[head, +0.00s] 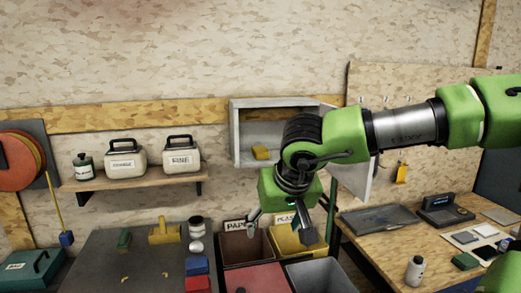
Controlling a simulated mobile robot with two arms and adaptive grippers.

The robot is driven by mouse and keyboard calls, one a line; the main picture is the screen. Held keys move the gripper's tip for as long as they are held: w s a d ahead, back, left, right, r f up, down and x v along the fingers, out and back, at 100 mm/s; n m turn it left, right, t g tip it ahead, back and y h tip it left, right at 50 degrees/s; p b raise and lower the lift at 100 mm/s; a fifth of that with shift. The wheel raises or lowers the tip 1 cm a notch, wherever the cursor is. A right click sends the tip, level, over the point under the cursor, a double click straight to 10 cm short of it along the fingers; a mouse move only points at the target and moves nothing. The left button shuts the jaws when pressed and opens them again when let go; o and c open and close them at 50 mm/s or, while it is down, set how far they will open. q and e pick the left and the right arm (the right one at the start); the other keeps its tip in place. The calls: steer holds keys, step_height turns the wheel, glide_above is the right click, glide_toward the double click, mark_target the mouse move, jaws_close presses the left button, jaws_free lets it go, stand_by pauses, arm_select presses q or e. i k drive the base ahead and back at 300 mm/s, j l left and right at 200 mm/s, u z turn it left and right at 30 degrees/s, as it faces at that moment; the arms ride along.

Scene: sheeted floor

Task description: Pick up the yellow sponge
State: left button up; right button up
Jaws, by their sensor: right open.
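A small yellow block that looks like the sponge (261,153) lies inside the open grey wall cabinet (235,133), near its lower left. My right gripper (281,226) points down in front of and below the cabinet, above the yellow and brown bins. It is open, with its fingers spread apart and nothing between them. It is apart from the sponge in the picture, lower and to the right. My right arm hides the right part of the cabinet's inside. My left gripper is not in view.
Bins, one yellow (290,246) and one brown (237,246), stand below my gripper. The cabinet door (360,172) hangs open on the right. A shelf (130,182) with canisters is at left. A dark table (140,270) holds small items; a wooden bench (385,245) stands right.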

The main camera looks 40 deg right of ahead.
mark_target(259, 152)
steer(key=i+l, duration=0.35)
steer(key=l, duration=0.15)
steer(key=i+l, duration=0.75)
steer(key=l, duration=0.3)
